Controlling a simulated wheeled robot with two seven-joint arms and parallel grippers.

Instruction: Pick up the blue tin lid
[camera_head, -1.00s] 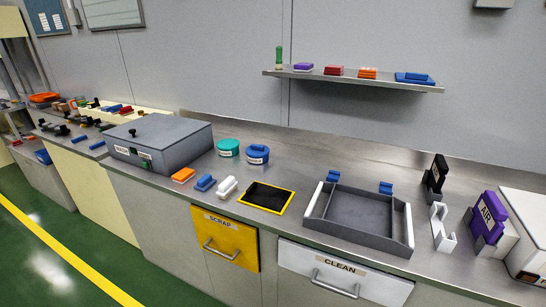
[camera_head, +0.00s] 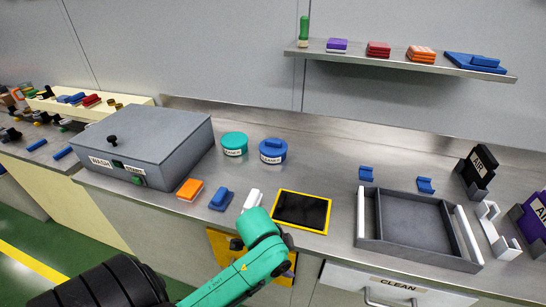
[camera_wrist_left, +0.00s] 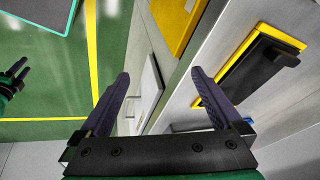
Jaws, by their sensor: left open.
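The blue tin (camera_head: 272,152) stands upright on the steel counter, with its blue lid (camera_head: 272,145) on top and a label on its front. My left arm comes in low in the head view, in front of the counter. Its green links lie below and left of the tin, well apart from it. My left gripper (camera_wrist_left: 160,78) shows in the left wrist view with its two purple fingers spread and nothing between them. A dark, jaw-like shape with green parts at that view's left edge looks like my right gripper (camera_wrist_left: 14,78); its opening is unclear.
A teal tin (camera_head: 234,145) stands left of the blue one. The grey wash box (camera_head: 150,140) is farther left. A grey tray (camera_head: 366,225) is right. A shelf (camera_head: 400,59) hangs above.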

